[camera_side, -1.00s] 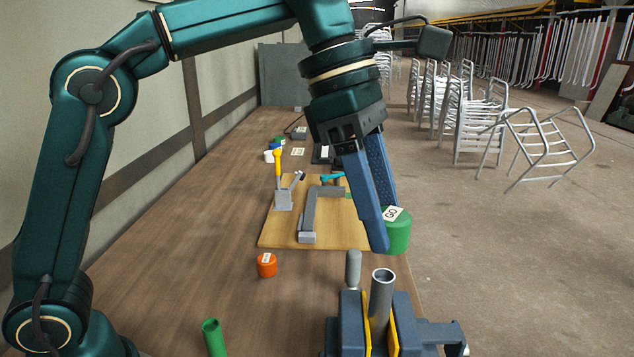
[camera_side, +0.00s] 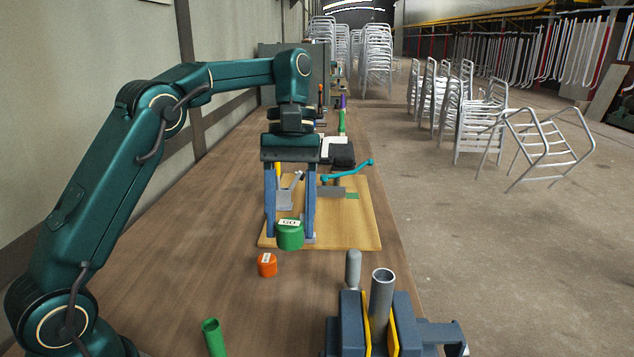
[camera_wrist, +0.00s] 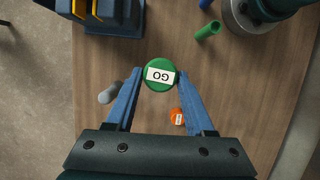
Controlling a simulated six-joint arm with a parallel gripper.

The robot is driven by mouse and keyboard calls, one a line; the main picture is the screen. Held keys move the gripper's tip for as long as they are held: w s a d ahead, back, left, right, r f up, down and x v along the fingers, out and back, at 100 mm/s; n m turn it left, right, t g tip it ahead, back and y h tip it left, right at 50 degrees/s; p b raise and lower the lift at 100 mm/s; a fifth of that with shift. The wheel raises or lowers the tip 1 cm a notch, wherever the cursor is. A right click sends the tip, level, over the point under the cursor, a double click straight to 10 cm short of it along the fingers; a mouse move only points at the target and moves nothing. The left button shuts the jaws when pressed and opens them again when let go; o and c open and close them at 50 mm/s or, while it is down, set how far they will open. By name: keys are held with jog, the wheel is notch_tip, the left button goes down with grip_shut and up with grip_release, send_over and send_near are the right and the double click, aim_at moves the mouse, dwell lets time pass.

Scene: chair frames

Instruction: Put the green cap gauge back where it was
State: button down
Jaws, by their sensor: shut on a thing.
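The green cap gauge (camera_side: 290,236) is a short green cylinder with a white label reading GO on top. It also shows in the wrist view (camera_wrist: 160,75). My gripper (camera_side: 290,228) is shut on it, one blue finger on each side near the tips. The gauge hangs upright above the table, between the orange cap (camera_side: 267,265) and the wooden board (camera_side: 350,235) in the side view. I cannot tell exactly how high it is held. My arm hides part of the board and its fixtures.
A vice (camera_side: 362,325) holding an upright metal tube (camera_side: 382,295) stands at the front right, with a grey rounded pin (camera_side: 353,270) beside it. A teal-handled clamp (camera_side: 345,172) is on the board. Bare table lies left of the orange cap.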

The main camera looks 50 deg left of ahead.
jog(key=s+a+f+n, duration=0.1)
jog(key=s+a+f, duration=0.2)
jog(key=s+a, duration=0.35)
jog(key=s+a+f, duration=0.2)
jog(key=s+a, duration=0.1)
jog(key=a, duration=0.7)
jog(key=w+d+f, duration=0.3)
jog(key=d, duration=0.1)
jog(key=w+d+f, duration=0.4)
jog(key=shift+w+d+f, duration=0.1)
jog(key=shift+w+f, duration=0.05)
jog(key=shift+w, duration=0.15)
jog(key=shift+f, duration=2)
jog(key=shift+f, duration=0.15)
jog(key=shift+c, duration=1.3)
grip_release()
